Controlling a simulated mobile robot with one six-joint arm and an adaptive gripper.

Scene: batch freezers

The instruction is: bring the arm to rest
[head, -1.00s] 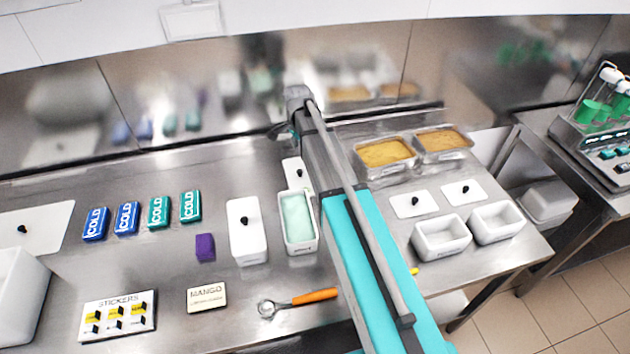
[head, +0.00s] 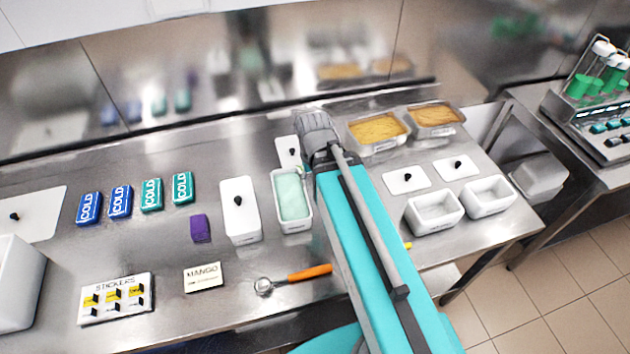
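My arm reaches up over the steel counter (head: 140,262) from the lower right, its teal link crossing the middle of the picture. The grey end of the arm stands near the back of the counter, next to a white lid with a black knob (head: 287,152). My gripper's fingers are hidden behind the arm, so I cannot see whether they are open or hold anything. Just left of the arm stands an open white tub with pale green contents (head: 291,194). A scoop with an orange handle (head: 309,273) lies near the front edge.
Left of the arm are a white lidded tub (head: 240,224), a purple block (head: 200,229), several COLD packs (head: 151,195), a MANGO card (head: 203,278) and a STICKERS board (head: 116,299). Right are two pans of yellow-orange food (head: 378,129), two lids (head: 406,180) and two empty white tubs (head: 434,212).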

